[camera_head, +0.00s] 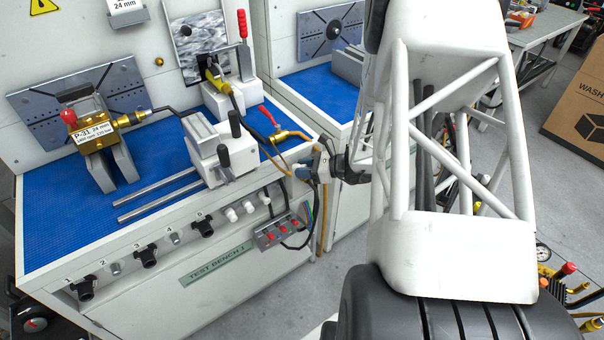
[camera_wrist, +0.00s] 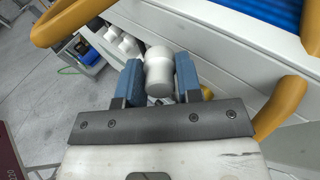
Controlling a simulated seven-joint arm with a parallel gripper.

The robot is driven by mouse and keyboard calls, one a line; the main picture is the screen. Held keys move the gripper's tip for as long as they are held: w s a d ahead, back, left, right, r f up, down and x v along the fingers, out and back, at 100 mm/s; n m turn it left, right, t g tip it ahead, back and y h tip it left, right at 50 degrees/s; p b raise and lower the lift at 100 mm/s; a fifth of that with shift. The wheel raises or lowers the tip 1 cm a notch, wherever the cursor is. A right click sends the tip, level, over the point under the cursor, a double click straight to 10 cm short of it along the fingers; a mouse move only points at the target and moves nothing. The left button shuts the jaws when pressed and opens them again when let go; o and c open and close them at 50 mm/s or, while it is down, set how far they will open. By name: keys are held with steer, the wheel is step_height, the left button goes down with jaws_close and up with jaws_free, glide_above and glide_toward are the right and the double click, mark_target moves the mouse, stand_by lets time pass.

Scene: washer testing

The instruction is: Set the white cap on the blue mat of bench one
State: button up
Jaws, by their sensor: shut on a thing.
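The white cap (camera_wrist: 158,75) sits between the two blue fingertips of my gripper (camera_wrist: 160,82) in the wrist view, with a finger against each side. In the head view my gripper (camera_head: 314,168) is off the front right corner of bench one, near the brass tap; the cap cannot be made out there. The blue mat (camera_head: 60,215) covers the top of bench one, to the left of my gripper. Its bare part lies at the front left. A blue strip of mat (camera_wrist: 270,8) shows at the top right of the wrist view.
On the mat stand a brass block labelled P-31 (camera_head: 92,135), two steel rails (camera_head: 160,195) and a white clamp unit (camera_head: 228,160). A brass tap (camera_head: 290,135) and a hose are at the right edge. White knobs (camera_head: 248,207) and a red-button box (camera_head: 275,232) are on the front.

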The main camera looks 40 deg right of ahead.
steer(key=shift+d+r+n+g+y, duration=0.15)
steer(key=shift+r+n+g+y, duration=0.1)
steer(key=shift+r+n+g, duration=0.3)
steer(key=shift+d+r+n+g+y, duration=0.15)
steer(key=shift+r+n+g+y, duration=0.15)
steer(key=shift+r+g, duration=0.3)
steer(key=w+a+r+n+g+h, duration=0.2)
steer(key=w+a+r+n+g, duration=0.3)
steer(key=r, duration=0.6)
steer(key=w+a+r+n+g+h, duration=0.2)
steer(key=w+a+r+n+g, duration=0.25)
steer(key=r, duration=0.75)
steer(key=w+a+r+n+g+h, duration=0.25)
steer(key=a+r+n, duration=0.25)
steer(key=a+r, duration=0.45)
steer(key=n+t+h, duration=0.3)
steer(key=n+h, duration=0.2)
steer(key=n, duration=0.6)
glide_above(81, 223)
step_height(81, 223, down, 21)
steer(key=shift+r, duration=0.2)
steer(key=shift+w+f, duration=0.1)
steer(key=shift+f, duration=0.05)
steer(key=shift+f, duration=3.25)
steer(key=shift+f, duration=0.55)
